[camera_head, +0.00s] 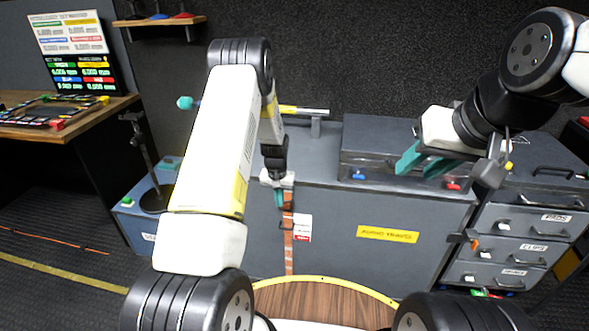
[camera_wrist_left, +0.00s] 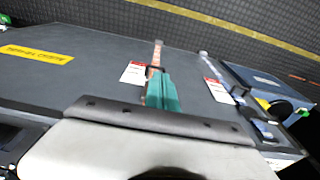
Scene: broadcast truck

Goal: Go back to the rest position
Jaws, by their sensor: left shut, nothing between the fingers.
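My left gripper (camera_head: 279,198) points down in front of the grey cabinet's face, its teal fingers together and empty. In the left wrist view the shut teal fingers (camera_wrist_left: 162,92) show against the cabinet front, close to an orange-brown strap (camera_head: 288,245). My right gripper (camera_head: 424,165) is raised at the right, over the grey case on the cabinet top. Its two teal fingers look apart, with nothing seen between them.
The grey cabinet (camera_head: 340,225) carries a yellow label (camera_head: 388,234). A drawer unit (camera_head: 520,230) stands at the right, a blue box (camera_head: 135,222) with a stand at the left. A wooden desk (camera_head: 50,125) with a screen is far left. A round wooden top (camera_head: 315,300) is nearest me.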

